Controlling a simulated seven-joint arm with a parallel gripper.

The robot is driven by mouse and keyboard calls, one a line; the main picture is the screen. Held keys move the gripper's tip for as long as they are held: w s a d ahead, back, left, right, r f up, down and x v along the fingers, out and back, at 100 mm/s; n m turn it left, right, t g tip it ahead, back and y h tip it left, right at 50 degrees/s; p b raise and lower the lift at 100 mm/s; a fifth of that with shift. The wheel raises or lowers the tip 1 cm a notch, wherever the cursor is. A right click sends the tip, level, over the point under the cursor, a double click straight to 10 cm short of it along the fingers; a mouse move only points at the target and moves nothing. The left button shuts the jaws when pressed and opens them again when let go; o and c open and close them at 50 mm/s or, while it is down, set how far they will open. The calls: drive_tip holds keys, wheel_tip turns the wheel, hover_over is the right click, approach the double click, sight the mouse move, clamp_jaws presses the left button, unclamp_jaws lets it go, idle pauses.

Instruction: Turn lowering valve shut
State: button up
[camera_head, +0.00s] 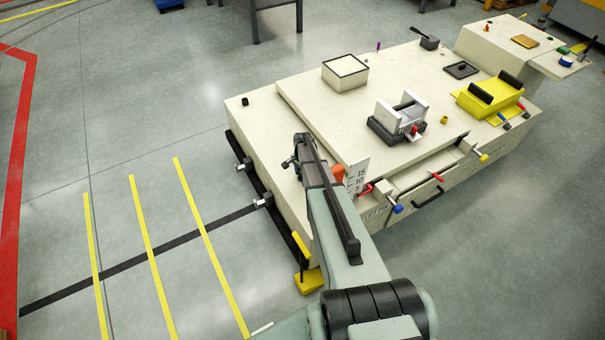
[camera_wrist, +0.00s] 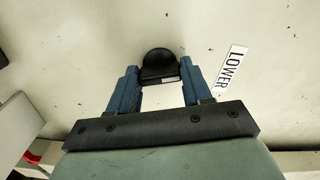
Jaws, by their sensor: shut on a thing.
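The lowering valve (camera_wrist: 157,58) is a black rounded knob on the cream carrier panel, beside a white "LOWER" label (camera_wrist: 230,70) in the wrist view. My gripper (camera_wrist: 159,74) has its two blue fingers on either side of the knob and is shut on it. The knob's lower part is between the fingertips; its rounded top shows beyond them. In the head view my arm covers the valve and the fingers. The cream carrier (camera_head: 250,130) stands on the floor under and beyond my arm.
A white height scale (camera_head: 358,176) stands close to the right of my arm. A red handle (camera_head: 365,190) and a blue-tipped one (camera_head: 397,208) stick out nearby. A grey clamp (camera_head: 398,120), a square box (camera_head: 345,72) and a yellow cradle (camera_head: 490,97) stand on top.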

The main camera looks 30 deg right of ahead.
drive_tip(key=n, duration=1.1)
drive_tip(key=shift+n, duration=1.9)
drive_tip(key=o, duration=1.1)
drive_tip(key=shift+c, duration=0.2)
wheel_tip(320, 180, up, 14)
